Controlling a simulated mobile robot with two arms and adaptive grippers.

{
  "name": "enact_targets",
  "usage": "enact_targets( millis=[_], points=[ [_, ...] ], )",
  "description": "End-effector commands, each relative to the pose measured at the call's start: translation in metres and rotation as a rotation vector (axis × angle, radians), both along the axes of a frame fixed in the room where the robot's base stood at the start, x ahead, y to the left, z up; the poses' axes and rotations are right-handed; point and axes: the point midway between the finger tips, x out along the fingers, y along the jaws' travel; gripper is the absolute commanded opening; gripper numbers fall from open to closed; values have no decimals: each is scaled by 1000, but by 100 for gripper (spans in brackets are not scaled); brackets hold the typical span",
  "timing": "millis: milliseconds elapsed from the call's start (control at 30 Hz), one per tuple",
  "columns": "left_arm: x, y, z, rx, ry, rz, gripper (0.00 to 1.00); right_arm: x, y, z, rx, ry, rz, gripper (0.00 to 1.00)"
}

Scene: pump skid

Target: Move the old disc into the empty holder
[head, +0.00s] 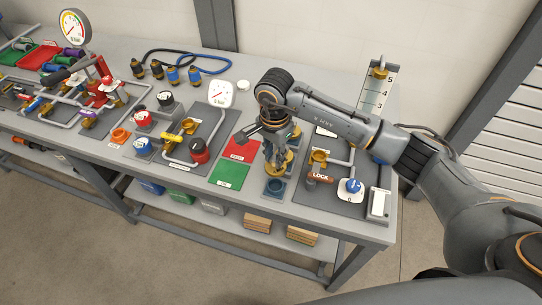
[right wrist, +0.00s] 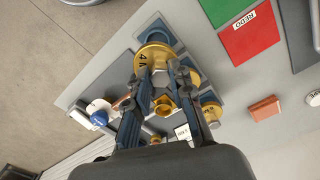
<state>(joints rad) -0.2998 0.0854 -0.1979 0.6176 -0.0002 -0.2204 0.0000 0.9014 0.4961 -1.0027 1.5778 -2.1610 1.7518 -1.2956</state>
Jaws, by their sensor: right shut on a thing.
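My right gripper (head: 280,158) reaches down over the bench in the head view. In the right wrist view my right gripper (right wrist: 162,70) is shut on a brass disc (right wrist: 155,60) with dark marks on its face. The disc (head: 285,168) is partly hidden by the fingers in the head view. The empty holder (head: 275,187), a blue square with a round seat, lies just in front of it. In the right wrist view the holder (right wrist: 155,27) is partly covered by the disc; I cannot tell whether they touch. My left gripper is not in view.
Red mat (head: 241,150) and green mat (head: 231,174) lie left of the holder. Right is a panel with a brass fitting (head: 319,158), LOCK handle (head: 320,178) and blue knob (head: 353,186). Another brass disc (right wrist: 211,112) shows in the wrist view. A gauge (head: 221,94) stands behind left.

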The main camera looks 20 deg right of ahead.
Motion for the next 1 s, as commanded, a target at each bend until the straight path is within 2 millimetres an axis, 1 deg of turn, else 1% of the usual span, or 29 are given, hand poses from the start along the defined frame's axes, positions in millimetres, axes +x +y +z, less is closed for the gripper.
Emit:
enact_targets(
  millis=[33,100,200,333,500,633,700,1000],
  points=[
    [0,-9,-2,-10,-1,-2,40,0,0,-3,1,0,1,0],
    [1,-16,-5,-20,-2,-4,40,0,1,-7,1,1,1,0],
    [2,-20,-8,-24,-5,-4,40,0,1,-15,2,1,2,0],
    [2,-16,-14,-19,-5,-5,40,-1,1,-27,2,1,2,0],
    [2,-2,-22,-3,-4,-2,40,-1,1,-44,2,0,2,0],
    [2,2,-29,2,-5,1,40,-1,1,-57,2,0,2,0],
    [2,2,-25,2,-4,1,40,0,1,-52,1,-2,2,0],
    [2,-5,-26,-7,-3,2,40,0,1,-52,2,-1,3,0]
  ],
)
